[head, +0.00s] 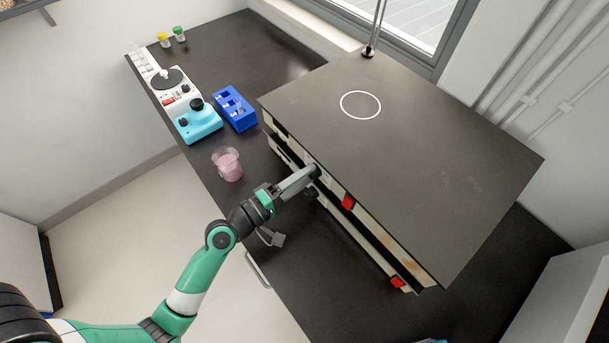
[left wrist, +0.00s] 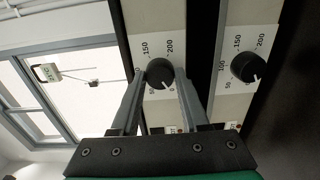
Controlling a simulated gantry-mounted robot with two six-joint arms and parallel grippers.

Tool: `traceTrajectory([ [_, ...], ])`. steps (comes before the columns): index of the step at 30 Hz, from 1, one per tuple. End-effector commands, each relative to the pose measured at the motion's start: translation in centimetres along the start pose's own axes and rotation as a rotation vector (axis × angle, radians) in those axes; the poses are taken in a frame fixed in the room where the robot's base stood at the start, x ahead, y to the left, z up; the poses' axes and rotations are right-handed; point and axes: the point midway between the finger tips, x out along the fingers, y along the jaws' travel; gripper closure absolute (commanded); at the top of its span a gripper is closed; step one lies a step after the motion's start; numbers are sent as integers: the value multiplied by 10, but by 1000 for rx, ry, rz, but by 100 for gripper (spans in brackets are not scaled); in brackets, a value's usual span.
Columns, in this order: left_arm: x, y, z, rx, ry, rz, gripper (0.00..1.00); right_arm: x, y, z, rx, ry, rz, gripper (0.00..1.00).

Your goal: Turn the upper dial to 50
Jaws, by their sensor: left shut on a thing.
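The two-tier distiller unit has a dark flat top (head: 430,150) and pale front panels. In the left wrist view the upper dial (left wrist: 160,71), a round black knob on a white scale plate, sits between my left fingers. My left gripper (head: 310,172) is shut on it. The dial's white mark points between 0 and 50, closer to 0; part of the scale is hidden by the fingers. The lower dial (left wrist: 246,67) is to the right in the wrist view, untouched, its mark towards 0. My right gripper is not in view.
Red switches (head: 348,202) (head: 397,282) are on the panels. A beaker of pink liquid (head: 228,165) stands near the bench edge left of my gripper. A blue rack (head: 236,110), a cyan device (head: 198,123) and a white stirrer (head: 172,92) stand behind it.

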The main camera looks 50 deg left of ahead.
Motion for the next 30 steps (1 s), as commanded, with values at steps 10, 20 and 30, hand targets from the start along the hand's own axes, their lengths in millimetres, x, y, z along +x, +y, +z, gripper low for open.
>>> traceTrajectory([
  [10, 0, 0, 0, 15, 0, 0, 100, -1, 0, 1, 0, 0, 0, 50],
  [20, 0, -2, 0, 165, -1, 1, 100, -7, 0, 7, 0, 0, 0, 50],
  [30, 0, -2, 0, 469, 0, 2, 100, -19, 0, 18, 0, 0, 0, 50],
])
